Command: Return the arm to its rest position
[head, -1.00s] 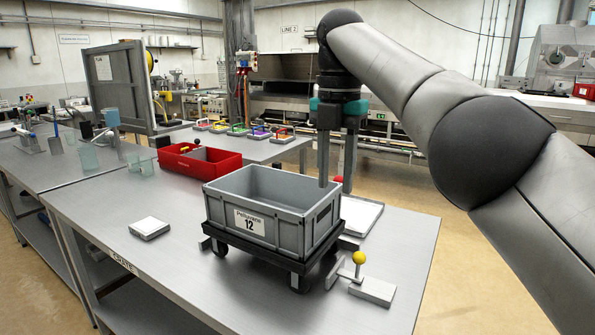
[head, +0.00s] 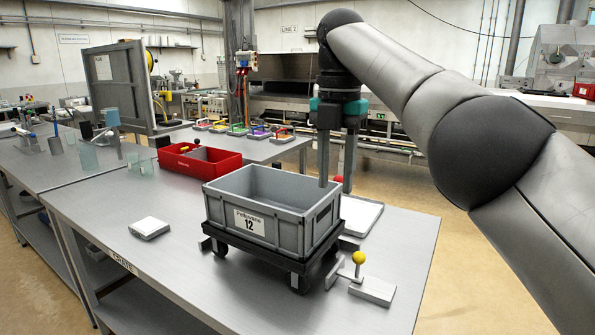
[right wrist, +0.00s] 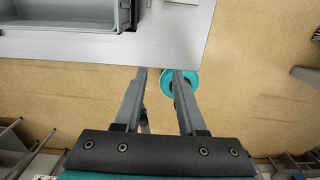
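My right gripper (head: 336,182) points straight down at the right end of the grey crate (head: 268,205), its fingertips near the crate's far right rim in the head view. In the right wrist view the gripper (right wrist: 159,72) has its two fingers apart with nothing between them. The crate, labelled 12, stands on a black wheeled dolly (head: 262,248) on the metal table (head: 220,285); part of it shows at the top left of the right wrist view (right wrist: 60,42). My left gripper is not in view.
A yellow-knobbed clamp (head: 359,262) stands right of the dolly. A red bin (head: 208,163) and a small white-topped block (head: 149,227) stand to the left.

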